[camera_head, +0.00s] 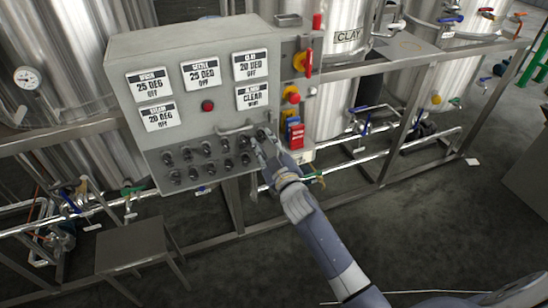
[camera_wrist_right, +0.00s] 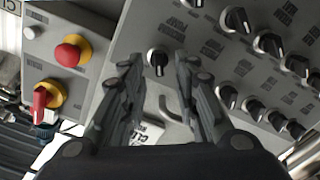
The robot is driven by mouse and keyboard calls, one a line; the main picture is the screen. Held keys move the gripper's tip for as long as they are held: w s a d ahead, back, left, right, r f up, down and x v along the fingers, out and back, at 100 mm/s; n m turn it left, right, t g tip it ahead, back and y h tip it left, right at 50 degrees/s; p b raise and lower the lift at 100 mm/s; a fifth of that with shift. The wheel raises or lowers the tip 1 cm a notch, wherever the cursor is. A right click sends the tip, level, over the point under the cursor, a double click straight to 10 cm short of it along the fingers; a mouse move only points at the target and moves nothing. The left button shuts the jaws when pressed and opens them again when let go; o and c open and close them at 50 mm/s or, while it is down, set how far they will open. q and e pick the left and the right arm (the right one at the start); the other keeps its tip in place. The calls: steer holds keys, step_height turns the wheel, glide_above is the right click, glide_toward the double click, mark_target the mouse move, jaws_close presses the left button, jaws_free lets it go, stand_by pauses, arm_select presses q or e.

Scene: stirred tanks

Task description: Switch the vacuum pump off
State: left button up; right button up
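The grey control panel (camera_head: 130,50) has rows of black rotary knobs along its lower front. In the wrist view, one black knob with a white pointer mark (camera_wrist_right: 158,58) sits between and just beyond my right fingertips. The lettering beside it is too small to read for certain, so I cannot confirm that it is the vacuum pump switch. My right gripper (camera_head: 260,148) is at the panel's lower right; it also shows in the wrist view (camera_wrist_right: 157,72), with its fingers apart on either side of that knob and nothing visibly held. My left gripper is out of view.
A metal handle (camera_head: 235,128) is on the panel above the knobs. Red-and-yellow emergency buttons (camera_wrist_right: 73,51) are on a neighbouring box. Other knobs (camera_wrist_right: 237,20) lie close beside. Steel tanks (camera_head: 345,70) and pipes stand behind; a small grey table (camera_head: 132,243) is below left.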

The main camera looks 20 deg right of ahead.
steer(key=s, duration=1)
steer(key=shift+s+d, duration=0.15)
steer(key=shift+s, duration=0.15)
steer(key=s+f+m+g, duration=0.1)
steer(key=s+f+g, duration=0.25)
steer(key=f, duration=0.85)
steer(key=s+f+g, duration=0.2)
steer(key=s+f, duration=0.3)
steer(key=f, duration=0.6)
steer(key=s+f+m+g, duration=0.1)
steer(key=s+f+g, duration=0.25)
steer(key=f, duration=0.85)
steer(key=s+d+f+g, duration=0.1)
steer(key=s+f, duration=0.5)
steer(key=s, duration=0.6)
steer(key=s+d+f+m+g, duration=0.1)
steer(key=s+f+g, duration=0.3)
steer(key=s+f, duration=0.3)
steer(key=s+d+f+m+g, duration=0.1)
steer(key=s+f+g, duration=0.2)
steer(key=s+f, duration=0.4)
steer(key=s, duration=0.9)
steer(key=shift+s+d+f+h, duration=0.15)
steer(key=shift+s+d+h, duration=0.15)
steer(key=shift+s+d, duration=0.05)
